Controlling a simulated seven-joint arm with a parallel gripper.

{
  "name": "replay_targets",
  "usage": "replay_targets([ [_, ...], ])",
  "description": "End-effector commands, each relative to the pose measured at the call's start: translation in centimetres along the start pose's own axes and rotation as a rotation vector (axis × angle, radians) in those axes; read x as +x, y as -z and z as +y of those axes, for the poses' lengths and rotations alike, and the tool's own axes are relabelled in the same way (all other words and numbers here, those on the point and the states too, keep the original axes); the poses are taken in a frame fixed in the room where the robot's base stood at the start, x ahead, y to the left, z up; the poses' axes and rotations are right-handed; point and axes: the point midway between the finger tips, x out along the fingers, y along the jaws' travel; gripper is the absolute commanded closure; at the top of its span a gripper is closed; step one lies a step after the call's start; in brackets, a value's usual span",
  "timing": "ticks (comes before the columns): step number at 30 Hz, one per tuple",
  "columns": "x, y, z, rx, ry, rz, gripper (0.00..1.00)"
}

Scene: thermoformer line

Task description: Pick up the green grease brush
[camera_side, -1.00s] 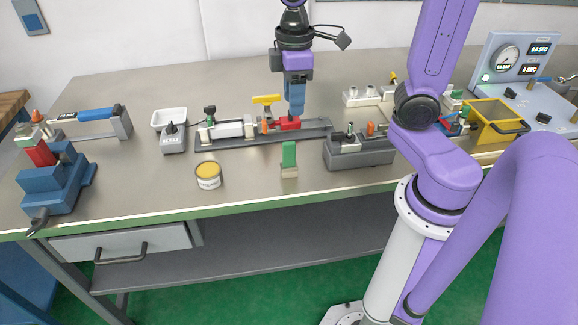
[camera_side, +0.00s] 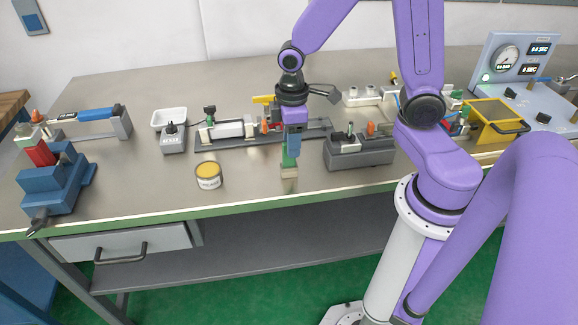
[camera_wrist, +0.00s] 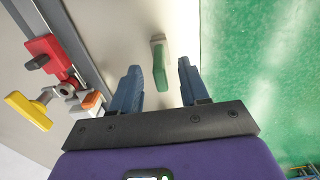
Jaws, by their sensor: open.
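The green grease brush (camera_side: 289,172) stands near the bench's front edge, its pale end towards the bench top and its green part above. My gripper (camera_side: 291,150) points down at the brush in the side view and partly hides the green part. The fingers are apart with nothing clamped. I cannot tell how far the fingertips reach down beside the brush.
A yellow-lidded tin (camera_side: 208,176) stands left of the brush. A grey block with small fittings (camera_side: 360,154) stands to the right. Behind is a dark rail fixture (camera_side: 318,129) with a yellow handle (camera_wrist: 27,111). The bench's green front edge (camera_side: 250,203) is close.

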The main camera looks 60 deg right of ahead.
Motion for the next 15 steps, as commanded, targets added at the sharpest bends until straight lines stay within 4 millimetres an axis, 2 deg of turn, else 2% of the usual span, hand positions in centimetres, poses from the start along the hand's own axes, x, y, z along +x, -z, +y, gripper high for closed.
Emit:
replay_targets([
  [5, 0.7, 0.1, 0.0, -0.001, 0.001, -0.003, 0.55],
  [15, 4.4, 0.6, 0.0, -0.001, 0.001, -0.004, 0.55],
])
